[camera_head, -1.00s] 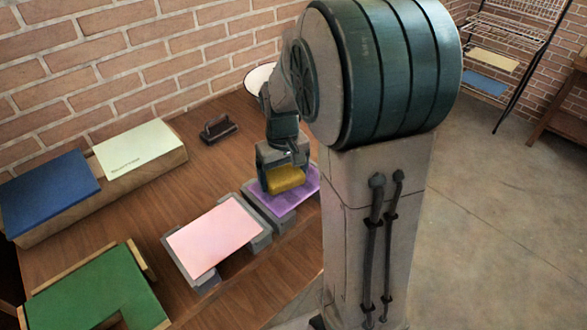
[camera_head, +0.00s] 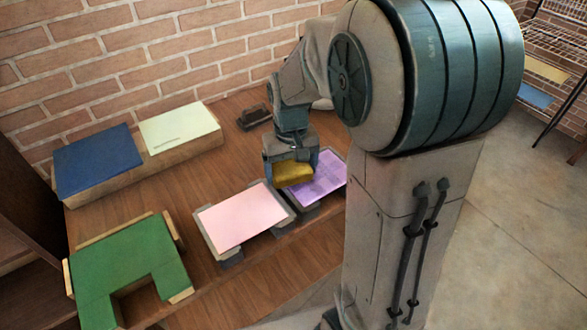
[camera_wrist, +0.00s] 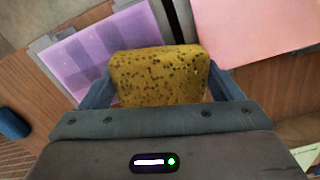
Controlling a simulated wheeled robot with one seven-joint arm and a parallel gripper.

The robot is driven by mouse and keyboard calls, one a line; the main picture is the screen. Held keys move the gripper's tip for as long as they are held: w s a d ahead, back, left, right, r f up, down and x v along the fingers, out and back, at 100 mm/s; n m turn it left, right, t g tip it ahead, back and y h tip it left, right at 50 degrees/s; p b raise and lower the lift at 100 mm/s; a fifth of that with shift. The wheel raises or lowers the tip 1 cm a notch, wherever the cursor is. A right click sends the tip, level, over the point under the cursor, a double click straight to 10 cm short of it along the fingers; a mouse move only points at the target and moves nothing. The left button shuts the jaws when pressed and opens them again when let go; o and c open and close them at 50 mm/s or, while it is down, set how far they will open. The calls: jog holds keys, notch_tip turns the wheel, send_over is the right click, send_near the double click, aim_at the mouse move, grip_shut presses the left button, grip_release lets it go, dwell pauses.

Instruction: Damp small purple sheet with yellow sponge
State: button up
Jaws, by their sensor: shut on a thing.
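The small purple sheet (camera_head: 325,172) lies flat on a grey block bed at the table's right. It also shows in the wrist view (camera_wrist: 70,75), with darker bands across it; I cannot tell whether they are damp or shadow. My gripper (camera_head: 291,163) is shut on the yellow sponge (camera_head: 293,174), which is speckled with dark pores in the wrist view (camera_wrist: 160,75). The sponge is at the left edge of the purple sheet, near the gap to the pink sheet. I cannot tell whether it touches the purple sheet. My arm hides part of the area behind.
A pink sheet (camera_head: 240,216) lies on a similar bed just left. A green notched board (camera_head: 130,258) lies front left. A long wooden block holds a blue sheet (camera_head: 97,160) and a pale green sheet (camera_head: 178,130). A dark tool (camera_head: 253,118) stands near the brick wall.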

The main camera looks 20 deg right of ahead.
jog(key=shift+r+p, duration=1.6)
jog(key=shift+r, duration=0.8)
